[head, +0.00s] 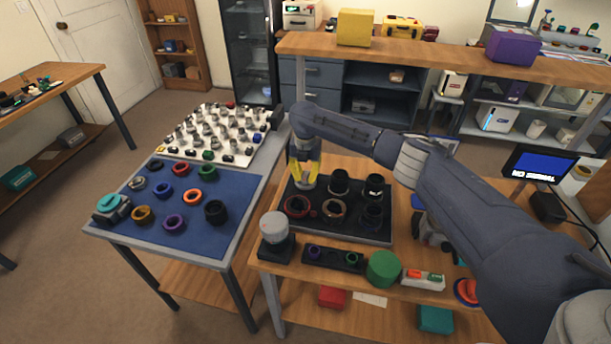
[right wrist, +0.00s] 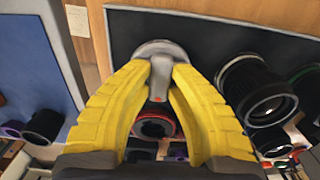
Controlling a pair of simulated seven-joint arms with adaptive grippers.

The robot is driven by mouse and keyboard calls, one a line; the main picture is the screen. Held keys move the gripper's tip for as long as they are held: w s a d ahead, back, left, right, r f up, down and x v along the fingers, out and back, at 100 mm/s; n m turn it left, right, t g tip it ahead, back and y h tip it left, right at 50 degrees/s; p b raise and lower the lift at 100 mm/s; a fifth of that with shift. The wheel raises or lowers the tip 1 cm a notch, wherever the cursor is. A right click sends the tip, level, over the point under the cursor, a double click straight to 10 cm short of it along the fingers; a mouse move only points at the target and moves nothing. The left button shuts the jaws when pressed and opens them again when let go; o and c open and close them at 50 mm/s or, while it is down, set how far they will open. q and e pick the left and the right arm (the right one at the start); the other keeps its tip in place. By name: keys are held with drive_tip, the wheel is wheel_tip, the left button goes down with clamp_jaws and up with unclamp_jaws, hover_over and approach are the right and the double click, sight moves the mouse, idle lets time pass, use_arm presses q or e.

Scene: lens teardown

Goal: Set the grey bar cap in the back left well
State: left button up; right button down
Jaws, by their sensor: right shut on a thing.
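My right gripper (head: 304,172) has yellow fingers and is over the back left of the black tray (head: 336,236). In the right wrist view the gripper (right wrist: 160,92) is shut on the upright bar of the grey bar cap (right wrist: 161,72), whose round grey plate lies between and beyond the fingertips. The cap's plate is at or just above the tray; I cannot tell whether it touches. The gripper and cap hide the back left well. My left gripper is not in view.
The tray's other wells hold dark lens barrels (head: 338,183) and a red-rimmed ring (head: 297,207) in front of the gripper. A grey-topped dark block (head: 275,228) and a green disc (head: 383,269) stand nearer. A blue mat (head: 190,232) with coloured rings lies left, across a gap.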

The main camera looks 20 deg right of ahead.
drive_tip(key=shift+f, duration=0.45)
drive_tip(key=c, duration=1.3)
unclamp_jaws()
drive_tip(key=shift+o, duration=0.2)
drive_tip(key=shift+r, duration=0.1)
